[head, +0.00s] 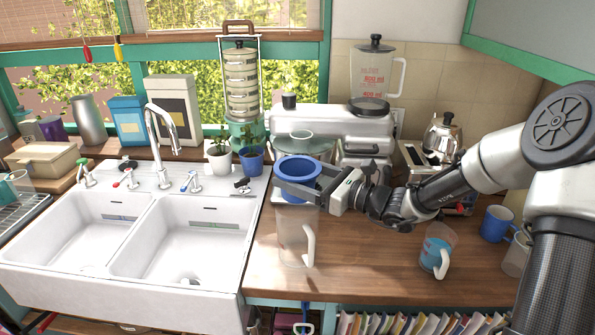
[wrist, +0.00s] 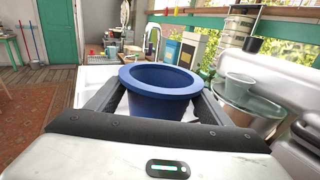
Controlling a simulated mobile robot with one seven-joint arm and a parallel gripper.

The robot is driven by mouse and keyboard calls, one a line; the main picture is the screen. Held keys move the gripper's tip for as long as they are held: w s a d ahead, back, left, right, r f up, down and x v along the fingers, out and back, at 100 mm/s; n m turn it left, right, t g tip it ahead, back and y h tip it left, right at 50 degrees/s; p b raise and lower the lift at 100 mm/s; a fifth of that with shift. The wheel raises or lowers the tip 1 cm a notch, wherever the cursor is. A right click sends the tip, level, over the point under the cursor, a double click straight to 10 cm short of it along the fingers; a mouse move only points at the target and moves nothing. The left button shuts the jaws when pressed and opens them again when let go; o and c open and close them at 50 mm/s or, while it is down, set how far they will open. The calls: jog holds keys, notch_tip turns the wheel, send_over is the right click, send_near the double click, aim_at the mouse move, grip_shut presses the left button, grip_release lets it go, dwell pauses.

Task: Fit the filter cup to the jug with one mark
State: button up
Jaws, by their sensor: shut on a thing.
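My gripper (head: 300,184) is shut on the blue filter cup (head: 298,168), a round cup with a wide rim and an open top. In the wrist view the filter cup (wrist: 160,82) is upright between the two dark fingers. A clear jug (head: 296,240) with a pale handle stands on the wooden counter, below the cup in the head view. The cup and gripper overlap the jug's top, so I cannot tell whether they touch. Another clear jug (head: 437,248) with blue on it stands to the right. I cannot read a mark count on either.
A white double sink (head: 150,235) lies left of the near jug. A blue mug (head: 497,223) and a pale vessel (head: 516,256) partly hidden by my arm stand at right. A silver machine (head: 335,122) and glass bowls are behind. Counter between the jugs is clear.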

jog(key=shift+f, duration=0.45)
jog(key=shift+a+f+b, duration=0.2)
jog(key=shift+f+b, duration=0.4)
jog(key=shift+b, duration=0.65)
jog(key=shift+d+r, duration=0.2)
jog(key=shift+r, duration=0.15)
jog(key=shift+f, duration=0.15)
jog(key=shift+f+b, duration=1.9)
jog(key=shift+f, duration=0.35)
